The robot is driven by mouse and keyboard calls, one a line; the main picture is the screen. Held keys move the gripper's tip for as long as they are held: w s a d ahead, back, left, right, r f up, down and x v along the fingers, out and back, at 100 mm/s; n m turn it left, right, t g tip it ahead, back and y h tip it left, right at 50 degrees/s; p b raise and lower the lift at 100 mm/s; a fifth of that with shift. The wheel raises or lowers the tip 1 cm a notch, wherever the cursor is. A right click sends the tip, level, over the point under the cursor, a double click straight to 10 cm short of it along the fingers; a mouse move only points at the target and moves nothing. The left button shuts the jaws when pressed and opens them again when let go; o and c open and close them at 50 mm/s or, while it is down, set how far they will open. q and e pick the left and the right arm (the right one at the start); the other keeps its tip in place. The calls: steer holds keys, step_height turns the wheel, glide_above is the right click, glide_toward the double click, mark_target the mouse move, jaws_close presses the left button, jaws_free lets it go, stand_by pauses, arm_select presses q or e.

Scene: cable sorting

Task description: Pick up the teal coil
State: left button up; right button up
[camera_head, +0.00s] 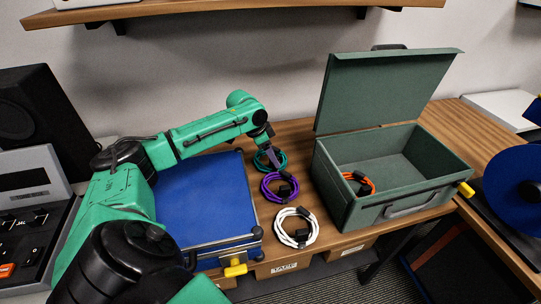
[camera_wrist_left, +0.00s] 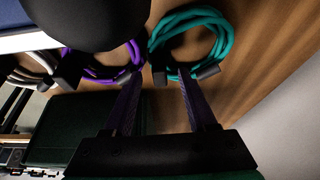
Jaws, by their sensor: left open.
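The teal coil (camera_head: 259,160) lies on the wooden table behind the purple coil, partly hidden by my left gripper in the head view. The left wrist view shows it as a teal ring (camera_wrist_left: 224,36) with a dark clip at its near side. My left gripper (camera_head: 272,158) points down at the coil; its purple fingers (camera_wrist_left: 160,76) are spread, with nothing held between them. The fingertips are close to the coil's clip side; I cannot tell whether they touch it. My right gripper is not in view.
The purple coil (camera_head: 267,187) and white coil (camera_head: 313,229) lie in front of the teal one. An open green box (camera_head: 340,197) on the right holds an orange coil (camera_head: 365,179). A blue-topped platform (camera_head: 200,198) stands left. A shelf (camera_head: 230,8) hangs above.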

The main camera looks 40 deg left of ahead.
arm_select(q)
steer(key=shift+x, duration=0.95)
jaws_close()
steer(key=shift+r, duration=0.1)
